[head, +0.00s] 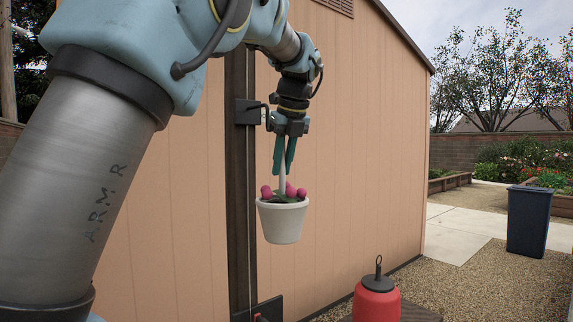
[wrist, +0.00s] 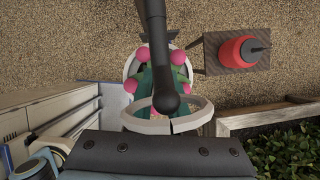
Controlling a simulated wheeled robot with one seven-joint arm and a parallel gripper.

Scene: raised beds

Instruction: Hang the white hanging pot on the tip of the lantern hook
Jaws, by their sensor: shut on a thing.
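The white hanging pot (head: 282,224) hangs upright below my gripper (head: 284,168), with pink blooms and green leaves in it. My gripper is shut on its pale upright stem or handle. In the wrist view the pot (wrist: 131,66) is partly hidden behind a black rod and the teal fingers (wrist: 150,82). That rod, seemingly the lantern hook (wrist: 156,45), ends in a rounded tip over a white ring (wrist: 199,119). I cannot tell whether the tip passes through the ring. In the head view a thin dark arm, likely the hook (head: 265,105), reaches from the wall bracket towards my gripper.
A dark post (head: 238,190) with a bracket (head: 246,112) stands against the tan shed wall (head: 360,150). A red lantern (head: 376,302) stands on a low wooden board at lower right. A dark bin (head: 528,222) stands farther right. Gravel lies open between them.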

